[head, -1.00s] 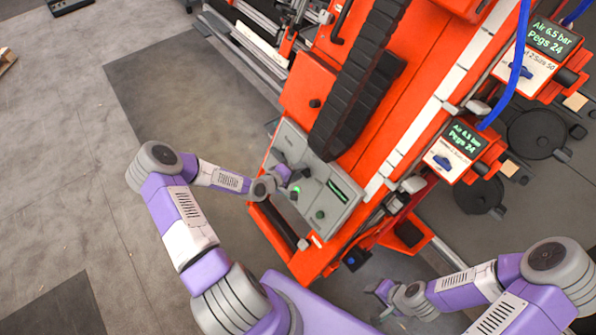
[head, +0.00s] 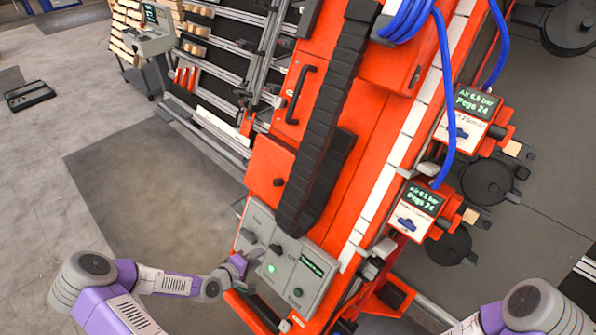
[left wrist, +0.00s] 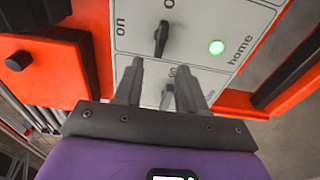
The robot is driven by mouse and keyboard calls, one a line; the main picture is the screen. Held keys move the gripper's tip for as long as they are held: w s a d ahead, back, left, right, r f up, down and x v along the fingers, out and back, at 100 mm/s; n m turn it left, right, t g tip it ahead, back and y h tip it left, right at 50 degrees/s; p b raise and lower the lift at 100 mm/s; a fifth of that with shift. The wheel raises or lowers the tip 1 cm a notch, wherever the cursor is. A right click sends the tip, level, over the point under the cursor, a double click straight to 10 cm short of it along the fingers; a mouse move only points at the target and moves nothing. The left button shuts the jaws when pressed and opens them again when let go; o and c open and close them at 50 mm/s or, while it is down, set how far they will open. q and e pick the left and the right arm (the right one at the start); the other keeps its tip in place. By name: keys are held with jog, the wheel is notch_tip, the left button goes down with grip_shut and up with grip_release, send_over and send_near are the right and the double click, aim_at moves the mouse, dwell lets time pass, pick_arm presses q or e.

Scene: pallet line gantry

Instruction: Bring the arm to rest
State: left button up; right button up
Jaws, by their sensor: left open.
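My left arm comes in from the lower left of the head view. Its gripper (head: 243,263) is at the left side of a light grey control panel (head: 312,283) on the orange machine. In the left wrist view the two dark fingers (left wrist: 160,88) are apart with nothing held between them, pointing at the panel (left wrist: 185,20). A black knob (left wrist: 161,38) marked "on" lies just beyond the fingertips. A lit green button (left wrist: 216,47) near the word "home" is to its right. I cannot tell whether the fingers touch the panel. My right gripper is out of frame.
The orange gantry (head: 385,85) with a black cable chain (head: 322,130) fills the middle. Blue hoses (head: 447,75) hang near two display boxes (head: 412,208) at right. A rack (head: 215,60) stands at the upper left.

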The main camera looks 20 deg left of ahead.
pick_arm(q)
jog(key=s+d+f+m+g+h, duration=0.1)
jog(key=s+d+f+m+g, duration=0.15)
jog(key=d, duration=0.55)
jog(key=s+d+f+m+g+h, duration=0.2)
jog(key=d+f+m+g, duration=0.1)
jog(key=d, duration=0.6)
jog(key=s+d+f+m+g+y, duration=0.1)
jog(key=s+d+m+g, duration=0.1)
jog(key=s, duration=0.4)
jog(key=s+d+f+m+g+y, duration=0.1)
jog(key=s+d+m+g, duration=0.2)
jog(key=s+m+g, duration=0.1)
jog(key=shift+s+d+f, duration=0.3)
jog(key=shift+s+f, duration=0.05)
jog(key=shift+s, duration=0.55)
